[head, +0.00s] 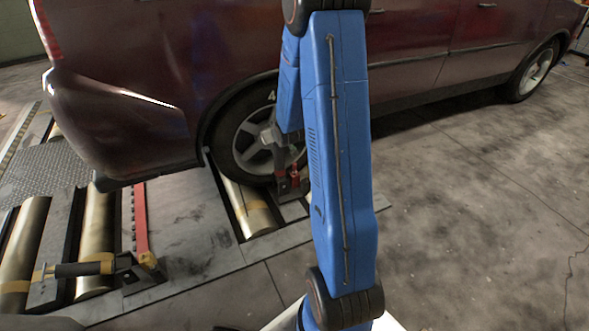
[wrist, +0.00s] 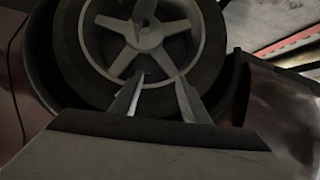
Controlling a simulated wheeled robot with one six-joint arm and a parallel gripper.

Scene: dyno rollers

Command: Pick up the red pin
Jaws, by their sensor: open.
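A small red piece (head: 294,173), which looks like the red pin, stands at a dark bracket beside the car's rear wheel (head: 247,140) in the head view. It is small and partly crowded by my blue arm, so its exact shape is unclear. My gripper (wrist: 160,79) is open in the wrist view, its two pale fingers apart with nothing between them. The fingers point towards the spoked wheel (wrist: 150,33). I cannot make out the pin in the wrist view. In the head view my arm and wrist hide much of the gripper.
A dark red car (head: 410,50) stands over metal rollers (head: 250,207). A red bar (head: 140,222) and a bracket with a black cylinder (head: 80,269) lie at lower left. Bare concrete floor (head: 470,200) is free on the right.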

